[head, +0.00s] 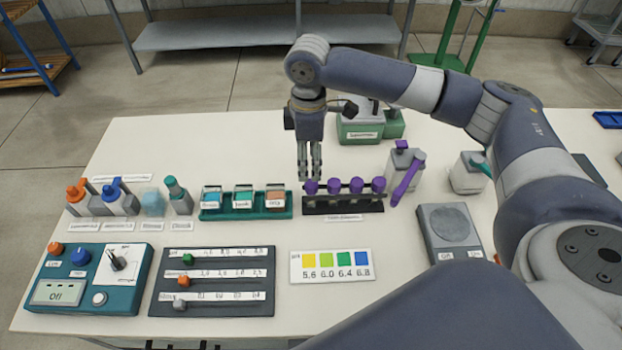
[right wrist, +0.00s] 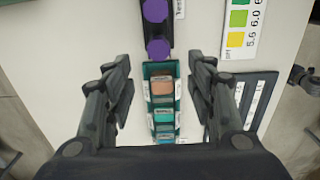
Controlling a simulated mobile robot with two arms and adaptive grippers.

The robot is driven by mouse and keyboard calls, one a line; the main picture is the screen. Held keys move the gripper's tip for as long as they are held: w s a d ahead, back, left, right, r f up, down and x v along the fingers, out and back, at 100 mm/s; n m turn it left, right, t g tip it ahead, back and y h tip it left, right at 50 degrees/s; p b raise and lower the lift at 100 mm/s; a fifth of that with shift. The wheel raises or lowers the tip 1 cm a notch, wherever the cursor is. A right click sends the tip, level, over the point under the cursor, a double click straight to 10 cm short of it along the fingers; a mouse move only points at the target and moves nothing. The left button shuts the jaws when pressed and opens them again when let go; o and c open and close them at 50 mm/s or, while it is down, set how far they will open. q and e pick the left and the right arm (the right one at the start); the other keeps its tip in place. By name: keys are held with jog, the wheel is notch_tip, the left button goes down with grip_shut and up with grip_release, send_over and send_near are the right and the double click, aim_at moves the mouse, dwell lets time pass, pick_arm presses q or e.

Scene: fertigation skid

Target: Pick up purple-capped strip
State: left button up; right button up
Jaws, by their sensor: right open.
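Several purple caps (head: 345,186) stand in a row on a black rack (head: 345,205) in the middle of the table. In the right wrist view, two purple caps (right wrist: 157,48) show at the top, beyond my fingers. My right gripper (head: 310,174) points down at the left end of this row, close to the leftmost cap. Whether it touches that cap cannot be told. In the right wrist view its fingers (right wrist: 160,78) are spread apart with nothing held between them. What lies below the caps is mostly hidden. My left gripper is not in view.
A teal rack (head: 245,213) with several small boxes stands just left of the black rack. Bottles (head: 118,198) stand further left. A purple-handled container (head: 404,165) stands to the right. A pH colour card (head: 330,266), slider panel (head: 212,282) and scale (head: 449,232) lie nearer.

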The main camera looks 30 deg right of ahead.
aim_at(312, 183)
jog(key=shift+s+f, duration=0.25)
jog(key=shift+f, duration=0.95)
jog(key=shift+w+f, duration=0.1)
jog(key=shift+f, duration=0.25)
jog(key=f, duration=0.1)
jog(key=f+p, duration=0.1)
jog(key=f, duration=0.2)
jog(key=shift+d+f, duration=0.1)
jog(key=shift+d, duration=0.2)
jog(key=shift+f, duration=0.55)
jog(key=shift+w, duration=0.1)
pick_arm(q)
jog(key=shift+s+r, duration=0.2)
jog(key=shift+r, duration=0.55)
pick_arm(e)
jog(key=c, duration=0.9)
